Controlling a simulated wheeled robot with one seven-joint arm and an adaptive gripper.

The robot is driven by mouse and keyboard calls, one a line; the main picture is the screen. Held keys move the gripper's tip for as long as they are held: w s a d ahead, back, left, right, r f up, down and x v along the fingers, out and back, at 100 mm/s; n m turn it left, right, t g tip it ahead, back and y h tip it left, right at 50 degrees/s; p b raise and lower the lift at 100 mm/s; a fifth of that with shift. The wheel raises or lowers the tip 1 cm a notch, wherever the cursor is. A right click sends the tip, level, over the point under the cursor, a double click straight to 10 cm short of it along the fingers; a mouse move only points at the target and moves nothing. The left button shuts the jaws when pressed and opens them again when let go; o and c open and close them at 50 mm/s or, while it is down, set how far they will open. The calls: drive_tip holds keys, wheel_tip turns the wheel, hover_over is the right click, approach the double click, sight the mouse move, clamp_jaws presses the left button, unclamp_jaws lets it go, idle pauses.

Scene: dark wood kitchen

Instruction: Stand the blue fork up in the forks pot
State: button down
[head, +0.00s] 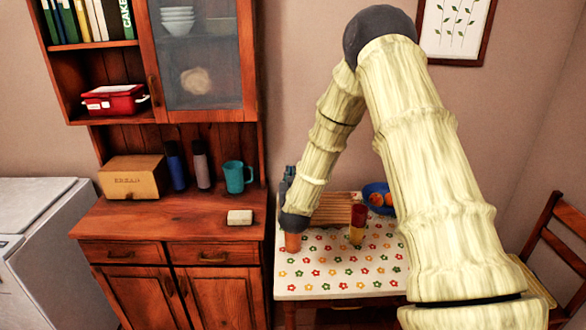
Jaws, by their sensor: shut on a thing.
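My gripper (288,178) is the small dark shape at the far left edge of the table, beyond my wrist. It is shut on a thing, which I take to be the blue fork. The fork is too small and too hidden to make out clearly. A terracotta-coloured pot (293,242) shows just below my wrist at the table's left side. A red and yellow container (357,222) stands upright to the right of it on the flowered cloth. I cannot tell which of these is the forks pot, and I see no cutlery in either.
The table (335,280) has a clear front half. A wooden board (335,208) and a blue bowl (375,188) of orange fruit are at its back. A dresser (175,225) with a teal mug (237,177) stands left. A chair (560,235) stands right.

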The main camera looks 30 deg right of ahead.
wheel_tip(320, 180, down, 14)
drive_tip(key=b, duration=0.9)
drive_tip(key=shift+d, duration=0.3)
idle(0.9)
idle(0.4)
drive_tip(key=c, duration=1.5)
unclamp_jaws()
drive_tip(key=shift+s, duration=0.1)
drive_tip(key=v, duration=1.2)
drive_tip(key=shift+f, duration=0.1)
